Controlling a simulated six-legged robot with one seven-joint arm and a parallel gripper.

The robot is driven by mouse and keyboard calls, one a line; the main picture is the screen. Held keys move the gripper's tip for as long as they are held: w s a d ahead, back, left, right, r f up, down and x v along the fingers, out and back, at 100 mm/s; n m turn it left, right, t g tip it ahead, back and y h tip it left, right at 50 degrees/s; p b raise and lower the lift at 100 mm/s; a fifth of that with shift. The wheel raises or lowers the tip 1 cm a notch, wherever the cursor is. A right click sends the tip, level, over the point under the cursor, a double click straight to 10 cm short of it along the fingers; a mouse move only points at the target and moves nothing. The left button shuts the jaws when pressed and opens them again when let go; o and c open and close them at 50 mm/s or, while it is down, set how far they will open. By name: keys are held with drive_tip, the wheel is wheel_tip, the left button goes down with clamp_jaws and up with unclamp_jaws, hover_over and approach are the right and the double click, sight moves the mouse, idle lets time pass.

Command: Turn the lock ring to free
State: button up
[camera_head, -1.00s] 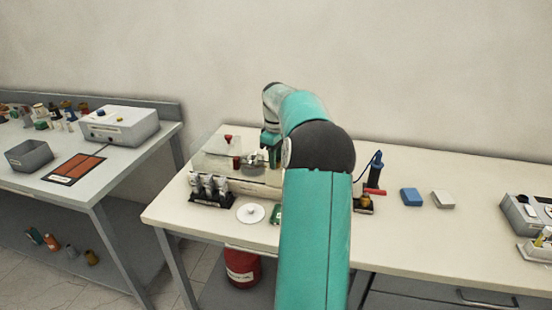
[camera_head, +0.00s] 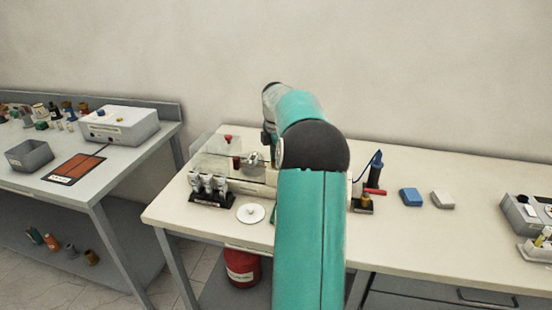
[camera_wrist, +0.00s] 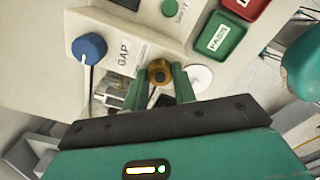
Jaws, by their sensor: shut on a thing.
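In the wrist view a brass ring with a dark centre (camera_wrist: 159,72), which I take for the lock ring, sits on the pale panel. My gripper (camera_wrist: 158,76) has its two green fingers on either side of it, shut on it. The ring's turn angle cannot be read. A blue knob (camera_wrist: 89,47) with a white pointer line stands to the left, beside the label GAP. In the head view my own arm hides the fingers and the ring.
A green PARK button (camera_wrist: 219,39) and a red button (camera_wrist: 245,7) are at the upper right of the panel. In the head view a clear cover (camera_head: 212,152), a dark rack (camera_head: 211,200) and a white disc (camera_head: 250,213) are left of my arm. Blue (camera_head: 411,197) and white (camera_head: 443,199) blocks lie right.

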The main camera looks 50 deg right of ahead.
drive_tip(key=shift+n, duration=0.9)
drive_tip(key=o, duration=1)
drive_tip(key=shift+r, duration=0.15)
wheel_tip(320, 180, up, 14)
drive_tip(key=shift+f, duration=0.2)
